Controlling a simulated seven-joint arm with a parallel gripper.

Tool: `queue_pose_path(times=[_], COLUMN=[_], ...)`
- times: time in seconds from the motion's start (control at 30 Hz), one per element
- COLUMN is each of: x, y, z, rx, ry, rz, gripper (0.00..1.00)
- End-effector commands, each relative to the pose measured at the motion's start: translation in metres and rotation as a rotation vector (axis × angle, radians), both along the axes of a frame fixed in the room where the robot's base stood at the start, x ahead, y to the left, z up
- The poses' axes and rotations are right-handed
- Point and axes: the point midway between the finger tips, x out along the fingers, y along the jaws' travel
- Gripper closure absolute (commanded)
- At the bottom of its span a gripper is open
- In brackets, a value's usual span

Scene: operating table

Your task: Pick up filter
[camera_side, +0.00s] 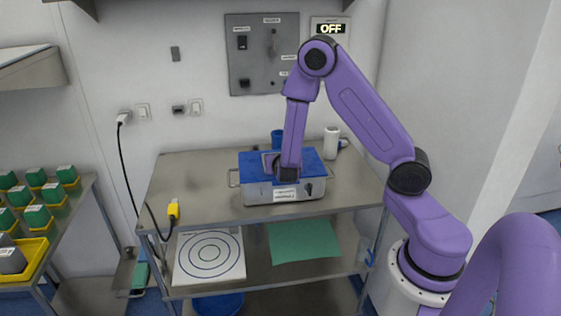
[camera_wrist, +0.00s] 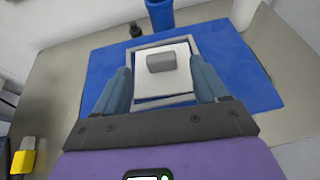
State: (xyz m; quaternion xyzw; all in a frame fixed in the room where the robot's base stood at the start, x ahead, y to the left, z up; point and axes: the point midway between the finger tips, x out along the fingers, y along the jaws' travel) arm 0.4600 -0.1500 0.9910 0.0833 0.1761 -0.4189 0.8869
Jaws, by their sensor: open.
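The filter (camera_wrist: 164,82) looks like a white square with a grey block (camera_wrist: 161,62) on it, inside a pale frame. It lies on the blue top (camera_wrist: 250,75) of a metal box, which stands on the steel table in the side view (camera_side: 284,190). My gripper (camera_wrist: 161,78) points down over it, its two blue-grey fingers apart on the left and right sides of the white square. I cannot tell whether the fingers touch the frame. In the side view my gripper (camera_side: 287,174) is low over the box's top and hides most of the filter.
Behind the box stand a blue cup (camera_side: 277,138) and a white bottle (camera_side: 331,142). The steel tabletop (camera_side: 190,178) left of the box is clear.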

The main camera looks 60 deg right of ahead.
Motion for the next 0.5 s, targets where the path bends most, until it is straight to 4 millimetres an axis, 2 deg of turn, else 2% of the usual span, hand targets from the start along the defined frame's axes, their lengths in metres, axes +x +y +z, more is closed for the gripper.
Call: queue_pose_path(times=[0.1, 0.2, 0.5], x=[0.009, 0.016, 0.021], y=[-0.016, -0.023, -0.028], z=[-0.005, -0.01, -0.012], rx=[0.001, 0.001, 0.001], ry=[0.0, 0.002, 0.001], rz=[-0.006, -0.004, -0.001], gripper=[0.28, 0.28, 0.28])
